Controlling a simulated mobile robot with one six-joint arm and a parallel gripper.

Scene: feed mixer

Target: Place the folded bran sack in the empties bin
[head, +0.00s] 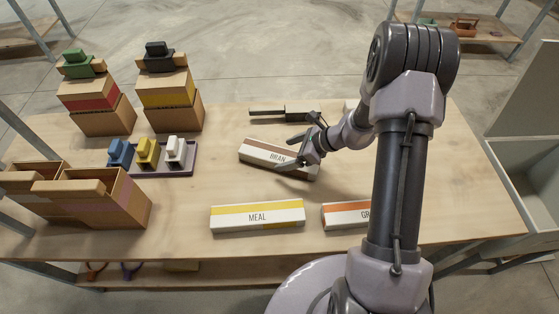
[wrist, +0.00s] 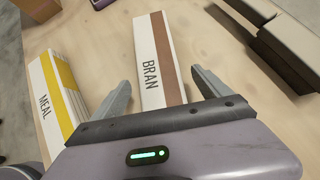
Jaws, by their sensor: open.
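The folded bran sack (head: 262,154) is a flat white block with a brown stripe and the word BRAN. It lies at an angle on the wooden table, near the middle. In the wrist view the bran sack (wrist: 152,62) stretches between the two fingers, with bare table showing on both sides of it. My gripper (head: 294,155) is open over the sack's right end, one finger on each side; in the wrist view my gripper (wrist: 160,88) is apart from it. A pale open bin (head: 510,150) stands at the table's right; I cannot tell whether it is the empties bin.
The meal sack (head: 257,216) lies in front, and an orange-striped sack (head: 345,215) is partly hidden by my arm. A dark tool (head: 284,111) lies behind. A purple tray (head: 185,172) holds three coloured blocks. Cardboard boxes (head: 100,198) stand left.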

